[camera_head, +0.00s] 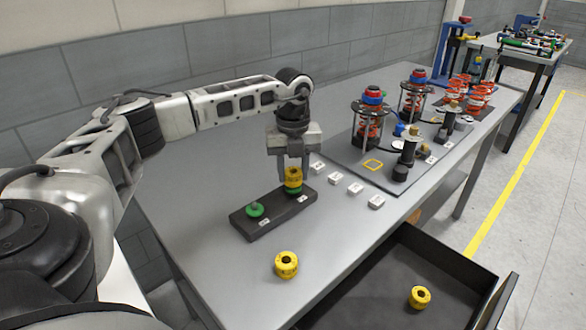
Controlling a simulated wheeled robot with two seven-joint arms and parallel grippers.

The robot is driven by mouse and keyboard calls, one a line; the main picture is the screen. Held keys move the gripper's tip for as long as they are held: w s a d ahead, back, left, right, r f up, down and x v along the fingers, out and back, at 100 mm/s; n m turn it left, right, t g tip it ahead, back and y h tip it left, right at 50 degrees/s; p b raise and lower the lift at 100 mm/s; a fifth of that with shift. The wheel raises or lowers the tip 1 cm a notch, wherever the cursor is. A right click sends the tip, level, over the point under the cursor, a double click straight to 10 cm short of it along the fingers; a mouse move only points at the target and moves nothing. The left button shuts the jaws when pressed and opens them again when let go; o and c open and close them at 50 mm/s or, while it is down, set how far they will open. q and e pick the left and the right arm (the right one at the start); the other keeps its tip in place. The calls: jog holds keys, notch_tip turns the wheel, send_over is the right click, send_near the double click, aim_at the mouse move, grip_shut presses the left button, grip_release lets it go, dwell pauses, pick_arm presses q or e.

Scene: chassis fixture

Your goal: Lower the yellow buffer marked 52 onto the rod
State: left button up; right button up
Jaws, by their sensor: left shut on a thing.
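My left gripper (293,166) points straight down and is shut on a yellow buffer (293,179). The buffer is upright, at the right end of a dark block (270,220), directly over a green disc (294,191). I cannot tell whether buffer and disc touch, and any rod there is hidden by the buffer. A second green disc (255,210) with a short rod sits bare at the block's left end. Another yellow buffer (286,264) lies on the table in front of the block. A third yellow buffer (420,297) lies in the open drawer. The number 52 is not readable. My right gripper is out of view.
Several small white labelled blocks (355,189) stand right of the dark block. A dark mat (346,160) behind them holds red spring assemblies (371,110) and black fixtures. The open drawer (365,290) juts out at the front. The table's left part is clear.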

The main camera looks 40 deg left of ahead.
pick_arm(q)
jog(key=shift+f, duration=0.1)
dwell(0.3)
jog(key=shift+f, duration=0.3)
jog(key=shift+p, duration=0.5)
dwell(0.4)
jog(key=shift+f, duration=0.15)
dwell(0.4)
jog(key=o, duration=1)
jog(key=shift+o, duration=0.2)
